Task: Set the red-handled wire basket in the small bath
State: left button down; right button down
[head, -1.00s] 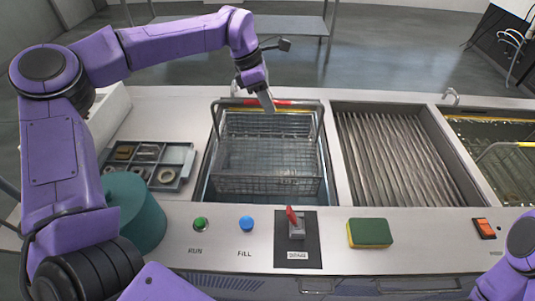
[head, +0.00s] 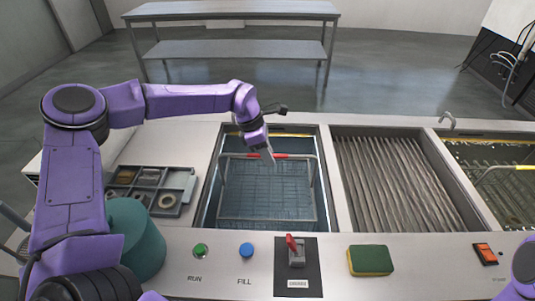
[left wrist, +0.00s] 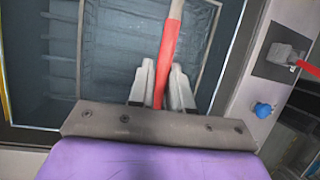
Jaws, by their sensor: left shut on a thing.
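The wire basket (head: 265,205) is inside the small bath (head: 321,150), level, with its mesh body looking sunk in the bluish liquid. Its handle stands upright, and the red grip (head: 285,155) is at the top. My left gripper (head: 270,158) is shut on the red grip, near its middle. In the left wrist view the red grip (left wrist: 165,62) passes between the two fingers of my left gripper (left wrist: 158,88), with the basket mesh below. Whether the basket touches the bath floor cannot be told. My right gripper is out of view.
A ribbed bay (head: 400,185) lies right of the bath, then a larger tank (head: 500,160). A parts tray (head: 170,185) and a teal cylinder (head: 135,235) are on the left. A red lever (head: 292,243), buttons and a sponge (head: 370,260) line the front panel.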

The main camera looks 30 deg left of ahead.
pick_arm(q)
jog(key=shift+w+f, duration=0.1)
jog(key=shift+f, duration=0.25)
jog(key=c, duration=1.1)
grip_release()
jog(key=shift+o, duration=0.2)
jog(key=shift+v, duration=0.95)
jog(key=b+v, duration=0.1)
jog(key=v, duration=1)
jog(key=shift+d+r, duration=0.15)
jog(key=shift+r, duration=0.1)
